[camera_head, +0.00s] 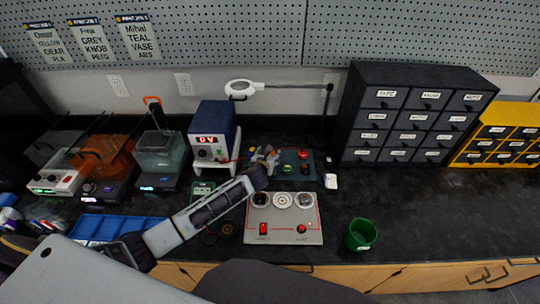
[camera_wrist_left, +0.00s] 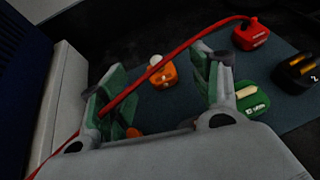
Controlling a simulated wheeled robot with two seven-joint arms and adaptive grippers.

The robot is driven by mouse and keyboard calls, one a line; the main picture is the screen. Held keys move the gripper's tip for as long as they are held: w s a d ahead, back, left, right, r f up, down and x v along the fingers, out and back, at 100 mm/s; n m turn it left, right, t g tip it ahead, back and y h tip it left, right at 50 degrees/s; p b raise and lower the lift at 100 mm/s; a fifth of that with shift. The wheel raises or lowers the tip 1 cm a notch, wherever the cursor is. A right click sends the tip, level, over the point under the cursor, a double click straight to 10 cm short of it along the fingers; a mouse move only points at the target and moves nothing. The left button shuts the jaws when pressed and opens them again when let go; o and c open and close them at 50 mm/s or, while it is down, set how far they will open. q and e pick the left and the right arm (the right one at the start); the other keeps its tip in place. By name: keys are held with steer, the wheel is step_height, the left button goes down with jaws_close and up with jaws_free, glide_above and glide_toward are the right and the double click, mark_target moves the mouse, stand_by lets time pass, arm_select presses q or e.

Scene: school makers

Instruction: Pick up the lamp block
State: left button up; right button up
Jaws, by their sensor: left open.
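In the left wrist view an orange block with a white round top (camera_wrist_left: 163,73), which looks like the lamp block, sits on a dark blue mat (camera_wrist_left: 190,104). My left gripper (camera_wrist_left: 155,84) is open, with its green-lined fingers either side of the line to the block. It appears apart from the block. A red wire (camera_wrist_left: 150,74) crosses in front of the gripper opening. In the head view my left gripper (camera_head: 265,158) is over the left end of the mat (camera_head: 294,158), and I cannot clearly make out the lamp block there. My right gripper is not in view.
A red block (camera_wrist_left: 251,35), a green block (camera_wrist_left: 252,98) and a black block (camera_wrist_left: 298,70) stand right on the mat. A blue power supply (camera_head: 214,132) is left of it. A grey panel (camera_head: 283,232) lies in front; a green cup (camera_head: 361,235) stands right. The right counter is clear.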

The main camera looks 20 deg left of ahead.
arm_select(q)
steer(key=shift+x, duration=2.35)
steer(key=shift+a+f, duration=0.1)
steer(key=shift+a, duration=0.05)
steer(key=c, duration=1)
